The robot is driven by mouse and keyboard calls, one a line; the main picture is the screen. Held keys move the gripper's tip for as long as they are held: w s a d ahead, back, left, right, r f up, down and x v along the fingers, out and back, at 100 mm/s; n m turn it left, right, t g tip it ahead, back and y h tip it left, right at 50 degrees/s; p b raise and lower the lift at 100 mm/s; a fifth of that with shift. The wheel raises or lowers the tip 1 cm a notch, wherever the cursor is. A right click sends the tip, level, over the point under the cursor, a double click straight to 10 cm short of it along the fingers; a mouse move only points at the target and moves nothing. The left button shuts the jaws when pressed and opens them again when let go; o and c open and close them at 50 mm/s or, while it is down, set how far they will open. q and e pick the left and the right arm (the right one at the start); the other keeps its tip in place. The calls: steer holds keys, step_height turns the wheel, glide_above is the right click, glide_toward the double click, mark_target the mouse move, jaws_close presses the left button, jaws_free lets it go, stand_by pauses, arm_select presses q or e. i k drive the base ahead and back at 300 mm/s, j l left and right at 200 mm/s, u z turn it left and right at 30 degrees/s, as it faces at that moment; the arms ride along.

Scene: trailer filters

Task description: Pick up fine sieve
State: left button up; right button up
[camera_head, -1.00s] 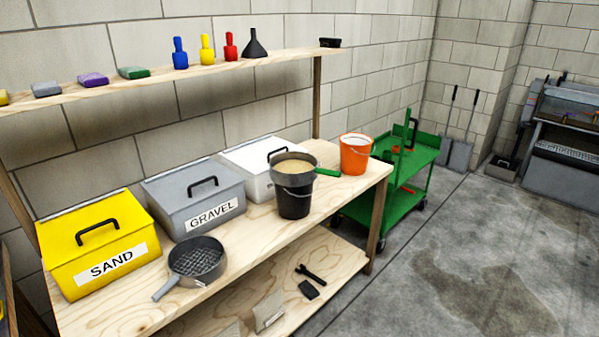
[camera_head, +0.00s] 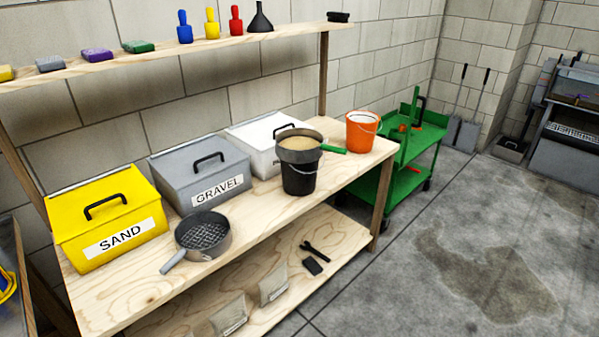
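A round sieve with a dark rim and green handle (camera_head: 333,149) sits on top of a black bucket (camera_head: 300,178) on the workbench. Its inside is tan; I cannot tell whether that is fine mesh or material in it. A second sieve (camera_head: 203,235), grey with a coarse-looking mesh and a grey handle, lies on the bench in front of the gravel box, its handle toward the front left. Neither of my grippers is in view.
The bench (camera_head: 130,285) also holds a yellow SAND box (camera_head: 108,217), a grey GRAVEL box (camera_head: 195,172), a white box (camera_head: 262,140) and an orange bucket (camera_head: 362,131). A green cart (camera_head: 418,140) stands beyond its right end. The floor (camera_head: 400,290) at the right is clear.

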mark_target(300, 145)
steer(key=i+l+u, duration=0.1)
steer(key=l, duration=0.25)
steer(key=i+l+u, duration=0.15)
steer(key=i+l, duration=0.15)
steer(key=i+l+u, duration=0.1)
steer(key=l, duration=0.3)
steer(key=i+l+u, duration=0.15)
steer(key=i+l, duration=0.15)
steer(key=l, duration=0.1)
